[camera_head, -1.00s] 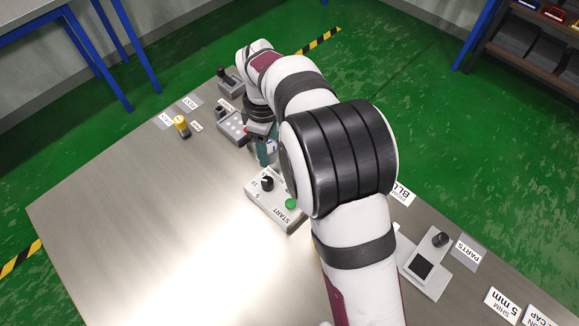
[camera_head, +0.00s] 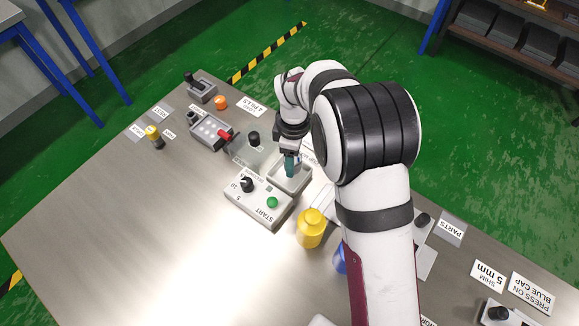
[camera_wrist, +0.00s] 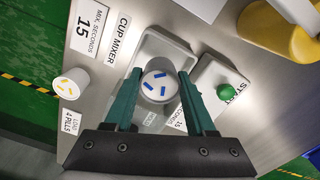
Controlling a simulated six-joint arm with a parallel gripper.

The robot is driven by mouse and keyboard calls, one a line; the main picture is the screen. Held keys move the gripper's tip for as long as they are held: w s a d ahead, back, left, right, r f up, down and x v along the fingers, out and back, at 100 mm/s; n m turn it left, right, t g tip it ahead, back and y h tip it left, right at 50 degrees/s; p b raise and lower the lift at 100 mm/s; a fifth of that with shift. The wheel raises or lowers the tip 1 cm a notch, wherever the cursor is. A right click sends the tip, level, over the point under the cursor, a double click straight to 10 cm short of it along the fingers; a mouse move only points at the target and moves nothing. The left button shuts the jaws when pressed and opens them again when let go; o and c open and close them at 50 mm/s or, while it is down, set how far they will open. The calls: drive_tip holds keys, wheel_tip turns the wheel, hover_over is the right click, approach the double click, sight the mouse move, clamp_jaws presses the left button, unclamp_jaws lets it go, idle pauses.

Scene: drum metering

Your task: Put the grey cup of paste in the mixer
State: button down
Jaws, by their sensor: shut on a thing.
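The grey cup (camera_wrist: 158,88) is between the two teal fingers of my gripper (camera_wrist: 160,100) in the wrist view. Its top is white with several short blue pieces. My gripper (camera_head: 290,166) is shut on the cup, pointing down over the mixer's pale tray (camera_wrist: 178,48), beside the "CUP MIXER" label. I cannot tell whether the cup's bottom touches the tray. In the head view the tray (camera_head: 300,182) shows around the fingers; the cup is not clearly visible. The mixer's control box (camera_head: 258,203), with a dark knob and green START button, adjoins the tray.
A yellow bottle (camera_head: 311,228) stands close to the control box. A white cup with yellow pieces (camera_wrist: 70,84) stands by the "LOAD 4 PILLS" label. A red-handled grey panel (camera_head: 212,131) lies to the left. The table's left front is clear.

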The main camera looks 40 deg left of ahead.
drive_tip(key=shift+s+a+f, duration=0.1)
drive_tip(key=shift+a+f, duration=0.1)
drive_tip(key=shift+f, duration=0.95)
drive_tip(key=shift+s+a+f, duration=0.1)
drive_tip(key=shift+a+f, duration=0.1)
drive_tip(key=shift+f, duration=0.9)
drive_tip(key=shift+f, duration=0.1)
drive_tip(key=c, duration=0.5)
unclamp_jaws()
